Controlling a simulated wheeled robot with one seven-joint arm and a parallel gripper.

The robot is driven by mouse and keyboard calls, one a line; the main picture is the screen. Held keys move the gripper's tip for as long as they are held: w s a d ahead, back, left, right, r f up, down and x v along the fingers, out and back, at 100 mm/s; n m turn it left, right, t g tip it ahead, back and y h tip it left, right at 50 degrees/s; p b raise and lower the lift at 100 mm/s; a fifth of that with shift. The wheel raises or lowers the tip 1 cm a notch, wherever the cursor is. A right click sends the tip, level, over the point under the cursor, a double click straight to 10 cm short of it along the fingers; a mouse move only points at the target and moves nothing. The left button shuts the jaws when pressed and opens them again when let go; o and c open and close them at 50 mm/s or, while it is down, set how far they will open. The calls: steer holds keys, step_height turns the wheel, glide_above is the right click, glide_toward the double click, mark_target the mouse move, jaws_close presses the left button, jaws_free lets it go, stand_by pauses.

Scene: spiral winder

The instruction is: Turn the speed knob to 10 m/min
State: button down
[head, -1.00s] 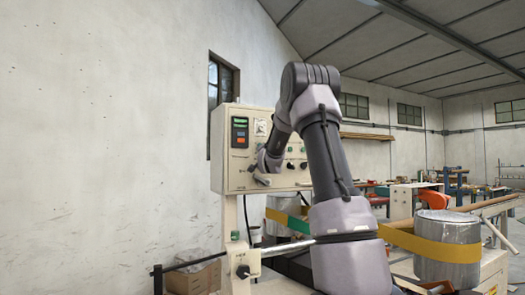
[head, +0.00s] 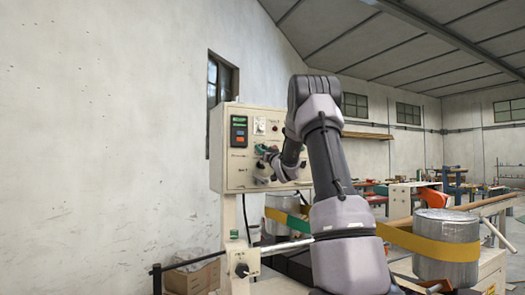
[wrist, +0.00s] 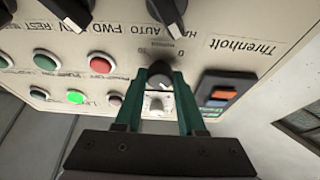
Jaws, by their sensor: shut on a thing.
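The small dark knob (wrist: 160,74) sits on the cream control panel, with small markings above it in the wrist view. A light mark shows near its lower edge; I cannot read the setting. My gripper (wrist: 159,88) has green fingers, one on each side of the knob, shut on it. In the head view my gripper (head: 264,150) reaches the panel (head: 232,178) below a small white plate (head: 260,126); the wrist hides the knob there.
A display unit (head: 239,131) is left of the plate. In the wrist view, a lit green button (wrist: 75,97), a red button (wrist: 101,63) and large black selector knobs (wrist: 117,12) lie close by. A metal roll (head: 447,240) with a yellow band stands at right.

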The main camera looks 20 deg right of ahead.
steer(key=shift+n+y, duration=0.6)
steer(key=shift+n, duration=0.6)
steer(key=c, duration=0.5)
jaws_free()
steer(key=shift+s, duration=0.1)
steer(key=v, duration=1)
steer(key=shift+s, duration=0.3)
steer(key=shift+d, duration=0.15)
